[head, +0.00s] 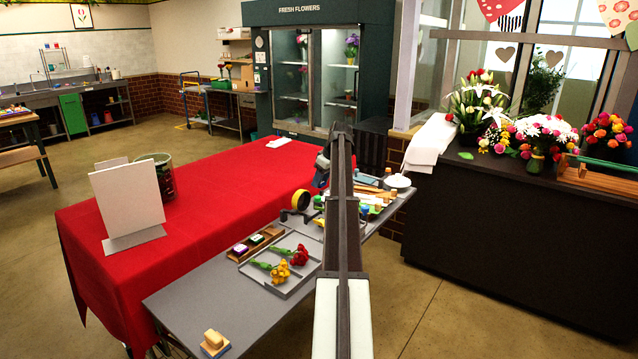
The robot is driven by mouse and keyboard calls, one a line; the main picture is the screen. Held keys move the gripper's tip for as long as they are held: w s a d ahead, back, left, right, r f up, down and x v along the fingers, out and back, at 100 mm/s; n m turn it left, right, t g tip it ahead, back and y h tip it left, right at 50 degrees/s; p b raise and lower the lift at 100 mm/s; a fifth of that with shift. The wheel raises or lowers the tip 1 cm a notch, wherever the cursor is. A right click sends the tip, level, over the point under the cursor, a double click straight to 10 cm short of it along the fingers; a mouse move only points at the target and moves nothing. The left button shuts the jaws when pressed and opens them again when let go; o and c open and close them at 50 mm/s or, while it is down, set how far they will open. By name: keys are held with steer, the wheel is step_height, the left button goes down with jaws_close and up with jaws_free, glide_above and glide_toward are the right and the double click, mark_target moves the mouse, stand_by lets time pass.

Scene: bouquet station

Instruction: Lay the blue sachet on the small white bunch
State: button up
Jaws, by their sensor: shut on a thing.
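My gripper (320,181) shows only in part, as a small dark and bluish shape just left of my raised arm, above the back part of the grey table. The arm hides most of it, and I cannot make out what is between its fingers. I cannot pick out the blue sachet. A wooden holder (257,243) shows a purple-and-white sachet (240,249) and a green one (257,240); its far slot looks empty. A grey tray (287,293) holds a red bunch (300,255) and a yellow bunch (282,272). I see no small white bunch; my arm covers part of the tray area.
A yellow tape roll (300,200) on a dark dispenser stands behind the tray. Small bottles and a white bowl (397,181) are at the right back. A wooden block on a blue base (214,343) sits at the front. The grey table (195,300) is clear left of the tray.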

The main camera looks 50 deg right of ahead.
steer(key=shift+f, duration=4.15)
steer(key=shift+f, duration=0.25)
steer(key=o, duration=1.5)
steer(key=shift+r, duration=0.1)
steer(key=shift+r, duration=3.4)
